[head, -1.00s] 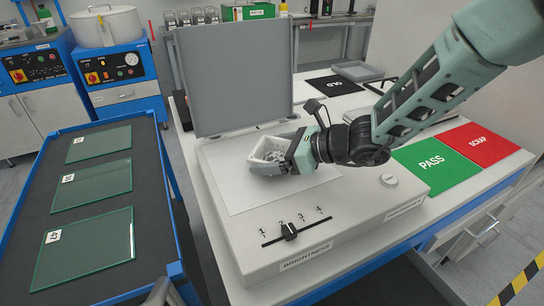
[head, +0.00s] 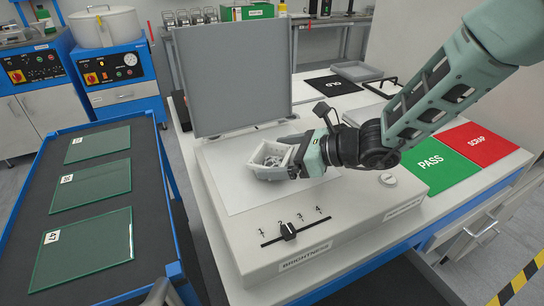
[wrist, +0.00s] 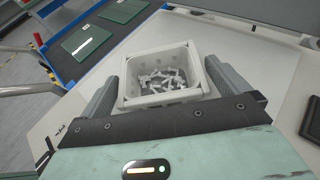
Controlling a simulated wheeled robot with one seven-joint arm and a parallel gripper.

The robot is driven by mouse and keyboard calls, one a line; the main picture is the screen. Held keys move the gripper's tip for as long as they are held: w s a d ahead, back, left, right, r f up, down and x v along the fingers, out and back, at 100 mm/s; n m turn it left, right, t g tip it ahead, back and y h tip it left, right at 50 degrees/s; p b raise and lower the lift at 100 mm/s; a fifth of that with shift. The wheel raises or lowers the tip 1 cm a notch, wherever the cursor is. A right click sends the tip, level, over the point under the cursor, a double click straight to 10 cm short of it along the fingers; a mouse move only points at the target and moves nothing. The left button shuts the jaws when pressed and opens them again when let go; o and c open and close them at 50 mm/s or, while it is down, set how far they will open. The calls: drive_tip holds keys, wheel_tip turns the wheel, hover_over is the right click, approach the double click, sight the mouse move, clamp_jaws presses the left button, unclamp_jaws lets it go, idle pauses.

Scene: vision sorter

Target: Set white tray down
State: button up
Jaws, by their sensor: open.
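The white tray (head: 268,160) is a small open box with small white pieces in it. It sits on the pale panel (head: 250,196) of the light box with the brightness slider. In the wrist view the tray (wrist: 155,98) stands between the two fingers, with small gaps at its sides. My gripper (head: 290,160) is open at the tray's right side in the head view; in the wrist view it (wrist: 163,92) reaches around the tray's near part. The tray's underside is hidden.
A grey upright screen (head: 233,78) stands behind the panel. The slider knob (head: 288,230) is in front. Green PASS (head: 430,165) and red SCRAP (head: 480,141) mats lie to the right. A cart with glass plates (head: 92,188) is at left. The panel's front is clear.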

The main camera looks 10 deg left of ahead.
drive_tip(key=v, duration=1)
drive_tip(key=shift+s+a, duration=0.1)
drive_tip(key=s+n+g+h, duration=0.1)
drive_tip(key=s+n, duration=0.1)
drive_tip(key=s, duration=0.1)
drive_tip(key=s+r+n+g, duration=0.1)
drive_tip(key=s+n, duration=0.2)
drive_tip(key=s, duration=0.1)
drive_tip(key=s+n+g+h, duration=0.1)
drive_tip(key=s+n+g, duration=0.1)
drive_tip(key=s, duration=0.2)
drive_tip(key=shift+a+r+n+h, duration=0.1)
drive_tip(key=shift+r+n+h, duration=0.1)
drive_tip(key=shift+n+h, duration=0.15)
drive_tip(key=s+d+n+t+h, duration=0.2)
drive_tip(key=s+d+n+h, duration=0.8)
drive_tip(key=n, duration=0.9)
drive_tip(key=s+d, duration=0.3)
drive_tip(key=d, duration=0.1)
drive_tip(key=shift+s+d+f+n, duration=0.15)
drive_tip(key=shift+s+f+n, duration=0.05)
drive_tip(key=shift+f+n, duration=0.15)
drive_tip(key=shift+r, duration=0.1)
